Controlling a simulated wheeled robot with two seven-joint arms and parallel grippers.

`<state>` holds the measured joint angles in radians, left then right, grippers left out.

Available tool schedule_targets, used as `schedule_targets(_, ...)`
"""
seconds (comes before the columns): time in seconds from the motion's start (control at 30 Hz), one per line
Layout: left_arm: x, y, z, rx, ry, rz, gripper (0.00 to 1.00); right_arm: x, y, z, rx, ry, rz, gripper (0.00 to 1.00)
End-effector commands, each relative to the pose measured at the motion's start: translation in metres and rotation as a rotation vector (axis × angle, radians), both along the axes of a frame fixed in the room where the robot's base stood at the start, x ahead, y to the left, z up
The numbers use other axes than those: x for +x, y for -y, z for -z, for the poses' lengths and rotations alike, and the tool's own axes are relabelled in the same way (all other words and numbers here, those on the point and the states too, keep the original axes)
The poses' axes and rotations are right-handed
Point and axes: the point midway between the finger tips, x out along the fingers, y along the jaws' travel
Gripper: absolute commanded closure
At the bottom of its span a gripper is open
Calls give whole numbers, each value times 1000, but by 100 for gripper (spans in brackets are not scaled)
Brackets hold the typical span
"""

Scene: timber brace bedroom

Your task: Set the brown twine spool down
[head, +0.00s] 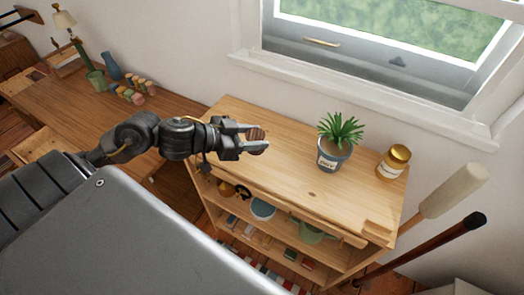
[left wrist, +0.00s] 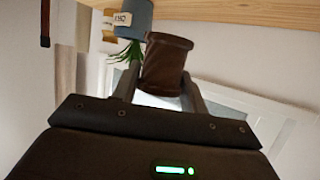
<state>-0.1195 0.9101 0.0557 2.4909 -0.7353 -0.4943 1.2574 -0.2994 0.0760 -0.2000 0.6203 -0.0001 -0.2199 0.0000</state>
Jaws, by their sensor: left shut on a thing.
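The brown twine spool (head: 257,134) is held between the fingers of my left gripper (head: 256,140), over the left part of the wooden shelf top (head: 285,135). In the left wrist view the spool (left wrist: 166,64) is a dark brown cylinder with flared ends, between the two fingers (left wrist: 160,88). My left gripper is shut on it. I cannot tell whether the spool touches the shelf top. My right gripper is not in view.
A potted plant (head: 334,154) and a gold-lidded jar (head: 393,162) stand on the shelf top to the right. Bare wood lies between the spool and the plant. A window (head: 385,70) is behind. A desk (head: 90,115) with small spools stands at left.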

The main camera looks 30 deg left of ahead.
Motion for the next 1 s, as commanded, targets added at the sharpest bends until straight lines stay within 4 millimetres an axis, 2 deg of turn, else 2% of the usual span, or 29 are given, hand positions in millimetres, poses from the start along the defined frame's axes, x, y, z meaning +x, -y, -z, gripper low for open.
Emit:
schedule_targets(0.03, 11, -5, 14, 3, 9, -1, 79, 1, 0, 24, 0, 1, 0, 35)
schedule_targets(0.1, 28, -12, 12, -7, -2, -7, 79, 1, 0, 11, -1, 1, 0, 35)
schedule_targets(0.2, 44, -18, 35, -8, -5, -5, 79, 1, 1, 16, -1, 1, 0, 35)
schedule_targets(0.4, 65, -26, 60, -5, -2, -2, 79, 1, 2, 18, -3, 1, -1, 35)
schedule_targets(0.67, 70, -29, 67, -3, -1, 0, 79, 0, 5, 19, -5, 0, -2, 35)
schedule_targets(0.9, 74, -30, 96, -6, -3, -2, 79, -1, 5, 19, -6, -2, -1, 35)
schedule_targets(1.0, 74, -31, 102, -2, -2, -1, 79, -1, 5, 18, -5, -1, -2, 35)
